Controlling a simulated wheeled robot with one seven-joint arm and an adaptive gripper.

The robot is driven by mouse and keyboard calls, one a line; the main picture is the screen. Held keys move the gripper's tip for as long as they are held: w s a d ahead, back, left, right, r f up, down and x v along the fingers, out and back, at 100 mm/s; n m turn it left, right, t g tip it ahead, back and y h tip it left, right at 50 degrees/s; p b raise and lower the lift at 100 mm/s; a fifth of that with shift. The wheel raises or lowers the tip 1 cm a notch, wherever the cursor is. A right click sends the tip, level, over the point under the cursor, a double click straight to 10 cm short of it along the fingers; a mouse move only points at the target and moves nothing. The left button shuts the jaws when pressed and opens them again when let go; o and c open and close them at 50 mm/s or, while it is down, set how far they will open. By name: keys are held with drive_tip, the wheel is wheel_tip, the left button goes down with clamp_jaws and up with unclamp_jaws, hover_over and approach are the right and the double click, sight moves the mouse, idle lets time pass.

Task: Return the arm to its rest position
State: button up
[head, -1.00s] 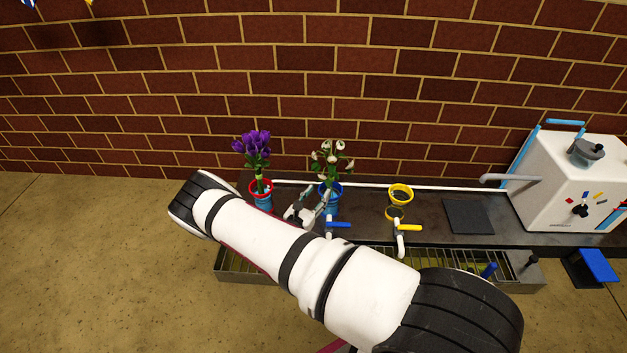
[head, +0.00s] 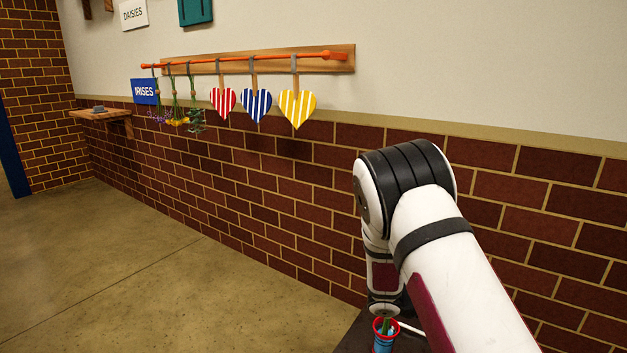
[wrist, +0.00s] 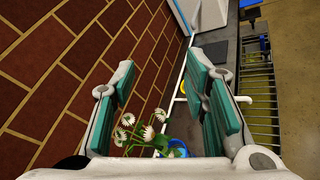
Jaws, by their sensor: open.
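My gripper (wrist: 162,65) is open in the wrist view, its two green-padded fingers wide apart with nothing held between them. White flowers (wrist: 135,138) stand below and between the fingers, close to the left one. The blue-rimmed pot (wrist: 175,147) shows beside them, partly cut off by my gripper. In the head view my arm is bent and fills the right side. My gripper cannot be made out there. A red-rimmed pot (head: 384,327) with green stems shows below the arm, its upper stems and blooms hidden by it.
A brick wall (head: 270,190) runs close behind the arm. Heart tags (head: 256,105) and hanging bunches (head: 176,110) hang from a wall rail (head: 258,60). A small shelf (head: 103,114) is far left. Bare floor (head: 130,275) lies left. A metal grate (wrist: 258,110) borders the counter.

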drive_tip(key=s+a+r+m+g+y, duration=0.1)
drive_tip(key=s+a+r+m+y, duration=0.3)
drive_tip(key=s+r, duration=0.5)
drive_tip(key=s+a+r+m+g+y, duration=0.15)
drive_tip(key=s+r+m+y, duration=0.3)
drive_tip(key=s+r, duration=0.45)
drive_tip(key=s+a+r+m+t+y, duration=0.15)
drive_tip(key=s+a+y, duration=0.25)
drive_tip(key=s+a, duration=0.4)
drive_tip(key=s+a+m+t+y, duration=0.1)
drive_tip(key=s+a+t+y, duration=0.3)
drive_tip(key=s, duration=0.6)
wheel_tip(320, 180, up, 40)
drive_tip(key=t+p, duration=0.2)
drive_tip(key=p, duration=3.7)
drive_tip(key=shift+a+t+h, duration=0.3)
drive_tip(key=shift+a+h, duration=0.15)
